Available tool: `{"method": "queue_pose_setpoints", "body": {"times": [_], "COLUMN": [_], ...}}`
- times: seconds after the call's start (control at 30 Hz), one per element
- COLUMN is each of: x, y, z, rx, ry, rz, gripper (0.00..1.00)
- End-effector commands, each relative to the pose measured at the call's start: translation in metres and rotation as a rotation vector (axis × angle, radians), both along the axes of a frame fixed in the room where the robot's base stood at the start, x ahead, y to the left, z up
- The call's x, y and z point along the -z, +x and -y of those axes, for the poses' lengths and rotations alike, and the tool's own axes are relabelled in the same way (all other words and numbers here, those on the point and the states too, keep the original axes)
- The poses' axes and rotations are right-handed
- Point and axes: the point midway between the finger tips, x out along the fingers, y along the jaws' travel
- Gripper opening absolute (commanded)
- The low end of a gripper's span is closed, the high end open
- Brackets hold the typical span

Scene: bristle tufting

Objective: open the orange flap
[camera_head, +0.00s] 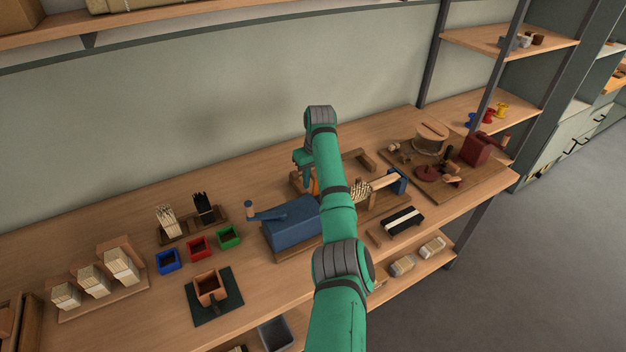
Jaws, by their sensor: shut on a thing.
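My green arm reaches over the middle of the bench, bends at a grey-banded joint and points down. My gripper (306,176) is low behind the blue machine, partly hidden by my own arm. A small part of the orange flap (315,187) shows right at the fingertips, between the blue machine and my forearm. My gripper is shut on the orange flap. The rest of the flap is hidden behind my arm, so I cannot tell how far it is open.
The blue machine (290,226) with a side handle (250,209) stands just in front. To the right are a bristle-tipped wooden piece (378,184) and a black-and-white brush block (403,221). Small blue (168,261), red (199,248) and green (229,236) bins stand left. The back-left bench is clear.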

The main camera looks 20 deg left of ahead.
Motion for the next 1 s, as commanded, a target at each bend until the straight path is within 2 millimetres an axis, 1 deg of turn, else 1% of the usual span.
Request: {"method": "queue_pose_setpoints", "body": {"times": [0.03, 0.2, 0.23, 0.3, 0.57, 0.67, 0.77, 0.87, 1.0], "x": [0.002, 0.002, 0.002, 0.002, 0.001, -0.003, -0.013, -0.029, -0.056], "y": [-0.001, -0.002, -0.002, -0.001, -0.001, -0.001, -0.002, -0.004, -0.007], "z": [-0.003, -0.003, -0.003, -0.003, -0.001, -0.001, 0.0, 0.002, 0.006], "rx": [-0.003, -0.003, -0.004, -0.003, -0.001, -0.001, -0.002, -0.003, -0.003], "ry": [0.002, 0.002, 0.001, 0.001, 0.001, 0.002, 0.002, 0.002, 0.002], "rz": [-0.002, -0.002, -0.002, -0.002, -0.001, 0.001, 0.002, 0.002, 0.004], "gripper": [0.0, 0.0, 0.27, 0.41, 0.41, 0.41, 0.41, 0.41, 0.41]}}
